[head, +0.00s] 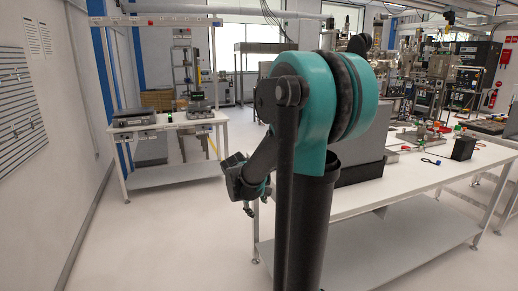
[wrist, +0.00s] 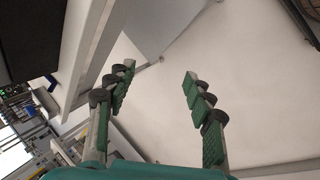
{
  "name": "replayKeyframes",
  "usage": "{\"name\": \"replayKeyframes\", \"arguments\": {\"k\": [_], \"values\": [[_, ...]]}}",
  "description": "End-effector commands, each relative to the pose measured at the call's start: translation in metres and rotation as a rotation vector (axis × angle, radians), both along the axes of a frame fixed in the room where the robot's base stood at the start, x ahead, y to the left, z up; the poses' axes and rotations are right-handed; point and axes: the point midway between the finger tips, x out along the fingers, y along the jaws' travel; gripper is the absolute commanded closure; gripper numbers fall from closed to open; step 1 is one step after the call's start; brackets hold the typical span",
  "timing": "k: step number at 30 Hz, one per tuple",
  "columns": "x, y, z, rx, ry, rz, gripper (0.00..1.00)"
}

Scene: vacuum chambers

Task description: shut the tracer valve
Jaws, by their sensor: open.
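My gripper (head: 250,209) hangs beside the left end of the right-hand white table, over open floor. In the wrist view my gripper (wrist: 157,82) is open, its green-padded fingers apart with only pale floor between them. Small fittings with red and green parts (head: 430,136) stand on the right-hand table, well to the right of my gripper. They are too small to tell whether one is the tracer valve. I cannot pick out the tracer valve in either view.
The right-hand white table (head: 405,188) has a grey box (head: 370,140) and a black box (head: 463,148) on it. A white bench (head: 172,125) with instruments stands at the back left. The floor (head: 165,235) between the left wall and the table is clear.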

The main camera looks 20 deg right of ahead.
Motion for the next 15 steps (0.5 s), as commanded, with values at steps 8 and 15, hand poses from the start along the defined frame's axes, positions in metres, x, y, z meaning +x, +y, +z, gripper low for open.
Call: {"name": "replayKeyframes", "arguments": {"k": [8,15], "values": [[0.123,-0.034,0.030,-0.338,0.152,0.213,0.47],[0.219,-0.052,0.047,-0.622,0.320,0.365,0.47]]}}
